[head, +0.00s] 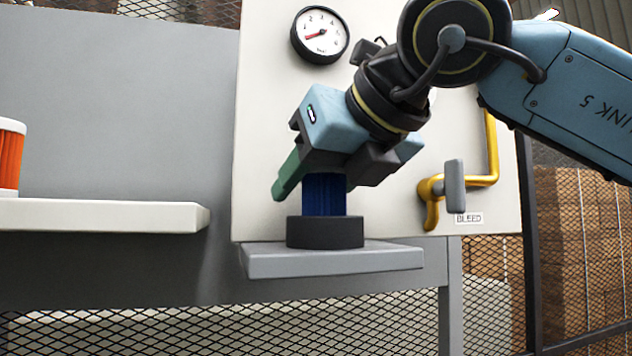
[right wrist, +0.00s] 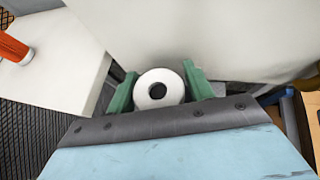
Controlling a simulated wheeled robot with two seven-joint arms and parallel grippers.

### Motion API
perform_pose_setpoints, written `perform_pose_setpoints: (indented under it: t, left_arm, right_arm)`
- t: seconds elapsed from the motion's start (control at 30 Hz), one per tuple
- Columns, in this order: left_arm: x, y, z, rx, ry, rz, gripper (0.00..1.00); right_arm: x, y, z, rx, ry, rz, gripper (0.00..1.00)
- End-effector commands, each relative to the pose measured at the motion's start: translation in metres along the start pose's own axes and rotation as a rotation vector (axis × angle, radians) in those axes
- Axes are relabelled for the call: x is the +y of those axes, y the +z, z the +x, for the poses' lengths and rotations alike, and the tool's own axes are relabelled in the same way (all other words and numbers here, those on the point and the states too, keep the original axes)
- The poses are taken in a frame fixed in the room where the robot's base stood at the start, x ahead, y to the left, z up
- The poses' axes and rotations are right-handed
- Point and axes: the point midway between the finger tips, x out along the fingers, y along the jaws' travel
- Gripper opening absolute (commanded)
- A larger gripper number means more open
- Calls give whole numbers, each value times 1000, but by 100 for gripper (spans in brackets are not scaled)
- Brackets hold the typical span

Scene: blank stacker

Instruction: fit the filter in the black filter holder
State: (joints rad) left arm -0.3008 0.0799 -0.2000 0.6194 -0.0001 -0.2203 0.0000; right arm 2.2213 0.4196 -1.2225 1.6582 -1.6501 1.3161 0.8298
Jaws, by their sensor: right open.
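The blue pleated filter (head: 323,197) stands upright in the black filter holder (head: 325,234), with its lower end hidden inside the holder's rim. Its white top ring with a dark centre hole (right wrist: 173,90) shows in the right wrist view. My right gripper (head: 318,184) is over the filter from above, tilted, with its green fingers on either side. In the right wrist view, the fingers (right wrist: 160,86) stand apart around the ring, and the gripper is open. The holder sits on a small grey ledge (head: 335,265). My left gripper is not in view.
A white panel carries a gauge (head: 320,35) above and a yellow bleed pipe with a grey handle (head: 455,186) to the right. An orange and white filter (head: 11,155) stands on a white shelf (head: 110,216) at left. Wire mesh lies below.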

Motion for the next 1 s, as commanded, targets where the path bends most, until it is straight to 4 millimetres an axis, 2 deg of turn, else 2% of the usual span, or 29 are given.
perform_pose_setpoints:
  t: [0.07, 0.17, 0.4, 0.6, 0.8, 1.0]
  left_arm:
    - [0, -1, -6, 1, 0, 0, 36]
    - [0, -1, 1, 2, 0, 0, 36]
    - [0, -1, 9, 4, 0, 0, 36]
    - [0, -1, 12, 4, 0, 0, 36]
    - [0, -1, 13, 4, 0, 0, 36]
    - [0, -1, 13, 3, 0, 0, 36]
  right_arm:
    - [0, 4, -3, -1, 0, 0, 52]
    - [0, 3, -19, -6, -2, 1, 52]
    - [0, 2, -72, -6, -1, 0, 52]
    - [0, 2, -107, -4, -1, 0, 52]
    - [0, 3, -121, -3, -1, 0, 52]
    - [0, 2, -122, -1, -1, 0, 52]
